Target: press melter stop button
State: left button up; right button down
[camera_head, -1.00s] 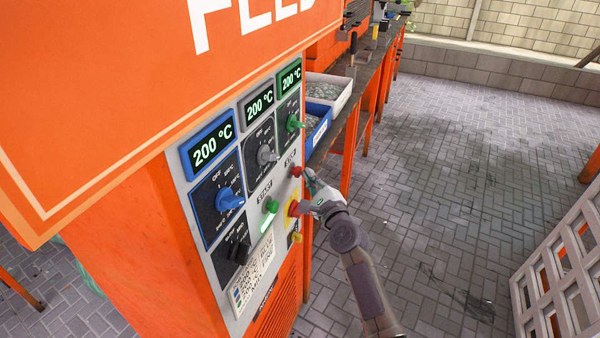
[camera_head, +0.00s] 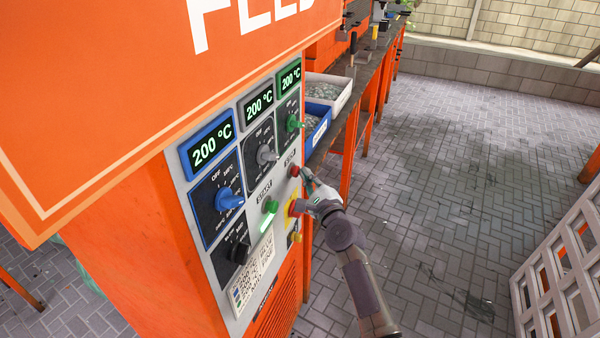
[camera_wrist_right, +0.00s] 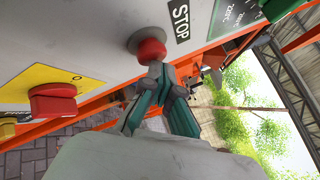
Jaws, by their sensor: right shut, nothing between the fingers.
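The red stop button (camera_head: 295,171) is on the grey control panel (camera_head: 248,284) of the orange melter, at the panel's right edge. In the right wrist view the stop button (camera_wrist_right: 151,52) is a round red knob beside a black STOP label (camera_wrist_right: 180,18). My right gripper (camera_head: 306,173) is shut and empty, with its fingertips at the button's outer side. In the right wrist view the fingertips (camera_wrist_right: 160,70) overlap the button's lower edge; I cannot tell if they touch it. My left gripper is not in view.
A green start button (camera_head: 271,206) and a red switch on a yellow plate (camera_wrist_right: 52,100) sit near the stop button. Temperature knobs, such as the blue one (camera_head: 230,200), are to the left. A blue bin (camera_head: 318,124) stands on the bench behind.

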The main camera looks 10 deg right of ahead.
dwell(0.6)
jog(key=shift+s+d, duration=0.45)
jog(key=shift+d, duration=0.15)
jog(key=shift+s+d, duration=0.7)
jog(key=shift+d, duration=0.35)
jog(key=shift+s+d, duration=0.7)
jog(key=shift+d, duration=0.35)
